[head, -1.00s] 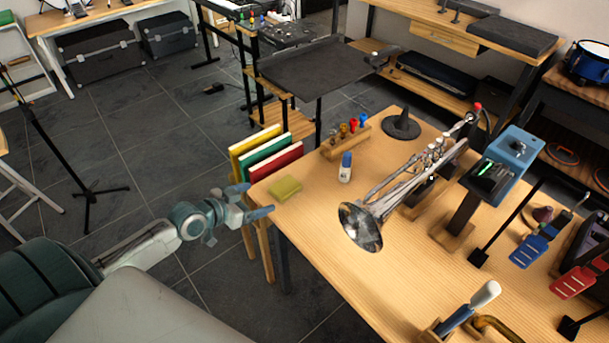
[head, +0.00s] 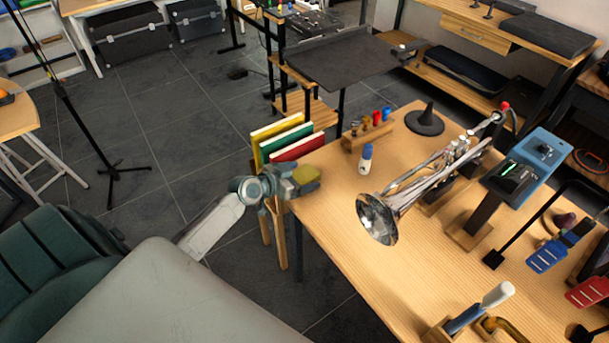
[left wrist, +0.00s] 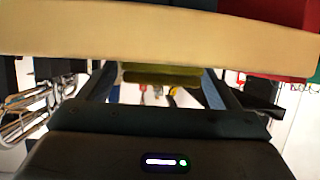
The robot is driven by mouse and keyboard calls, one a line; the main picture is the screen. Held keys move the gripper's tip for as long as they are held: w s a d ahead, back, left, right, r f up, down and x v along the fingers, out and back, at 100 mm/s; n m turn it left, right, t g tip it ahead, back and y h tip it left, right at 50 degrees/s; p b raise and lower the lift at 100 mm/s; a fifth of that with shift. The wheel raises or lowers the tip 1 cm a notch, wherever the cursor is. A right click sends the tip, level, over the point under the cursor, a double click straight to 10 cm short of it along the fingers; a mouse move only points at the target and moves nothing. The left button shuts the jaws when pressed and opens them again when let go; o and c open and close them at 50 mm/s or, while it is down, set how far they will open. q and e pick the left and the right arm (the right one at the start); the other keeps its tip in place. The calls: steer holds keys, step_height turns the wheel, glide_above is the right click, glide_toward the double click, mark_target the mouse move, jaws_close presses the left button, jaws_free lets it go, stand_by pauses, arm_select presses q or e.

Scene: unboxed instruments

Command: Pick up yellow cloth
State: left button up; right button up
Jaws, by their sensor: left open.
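The yellow cloth (head: 307,174) is a small folded olive-yellow pad at the near left corner of the wooden table. My left gripper (head: 300,184) is open right at the cloth and partly covers it in the head view. In the left wrist view the cloth (left wrist: 148,74) shows as a yellow-green strip between the two spread fingers of my left gripper (left wrist: 157,84). I cannot tell whether the fingers touch it. My right gripper is not in view.
The wooden table (head: 345,230) holds a small blue-capped bottle (head: 366,160) and a silver trumpet (head: 378,217) right of the cloth. Yellow, green and red books (head: 296,148) stand just behind the gripper at the table's left edge. The table's near left part is clear.

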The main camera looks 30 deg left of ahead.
arm_select(q)
steer(key=shift+c, duration=1.2)
steer(key=c, duration=0.7)
steer(key=shift+c, duration=0.7)
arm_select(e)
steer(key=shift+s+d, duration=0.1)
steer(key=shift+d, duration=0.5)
